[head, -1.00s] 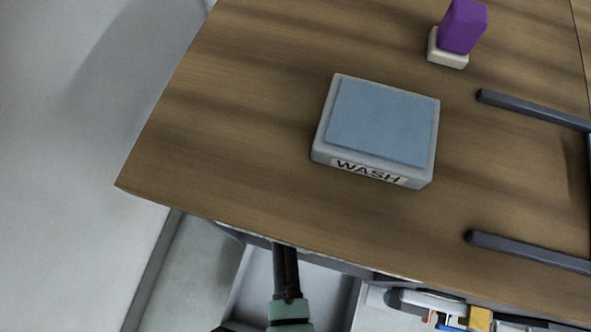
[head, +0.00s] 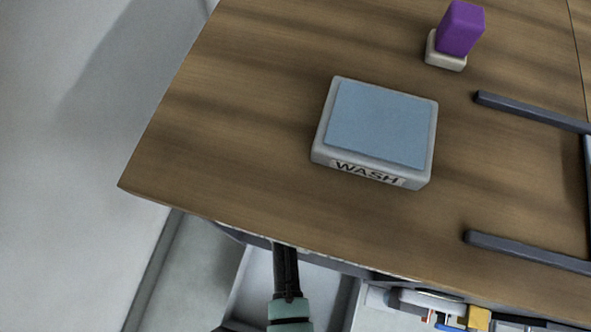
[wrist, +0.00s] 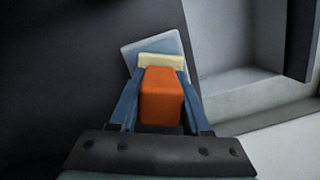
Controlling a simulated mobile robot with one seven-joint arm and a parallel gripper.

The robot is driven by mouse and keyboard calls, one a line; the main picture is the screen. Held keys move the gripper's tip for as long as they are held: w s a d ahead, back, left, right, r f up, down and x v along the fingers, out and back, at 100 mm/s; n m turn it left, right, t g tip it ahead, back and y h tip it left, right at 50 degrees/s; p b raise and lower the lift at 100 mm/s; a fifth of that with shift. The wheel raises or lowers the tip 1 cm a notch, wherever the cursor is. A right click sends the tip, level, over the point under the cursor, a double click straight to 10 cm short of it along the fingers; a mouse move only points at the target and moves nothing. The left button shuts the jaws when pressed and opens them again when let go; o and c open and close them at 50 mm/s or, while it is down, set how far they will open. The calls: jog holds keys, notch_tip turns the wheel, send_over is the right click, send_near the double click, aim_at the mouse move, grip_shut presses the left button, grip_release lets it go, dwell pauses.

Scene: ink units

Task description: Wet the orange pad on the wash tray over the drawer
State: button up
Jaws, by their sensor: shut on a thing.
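The wash tray (head: 375,125) is a pale grey block with a flat blue top and a WASH label on its front. It sits on the wooden table near its front edge. In the wrist view my gripper (wrist: 160,88) is shut on the orange pad (wrist: 161,97), an orange block with a cream base (wrist: 160,62) at its far end. A pale blue square edged in grey shows behind the base; I cannot tell what it is or whether they touch. In the head view the gripper's fingers and the orange pad are hidden below the table's front edge.
A purple block on a cream base (head: 460,32) stands at the back right of the table (head: 215,155). Two dark bars (head: 530,252) lie at the right. Below the front edge is a pale open compartment (head: 253,285), with several coloured items to its right.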

notch_tip(320, 180, up, 7)
jog(key=p, duration=0.8)
jog(key=shift+s, duration=0.1)
dwell(0.4)
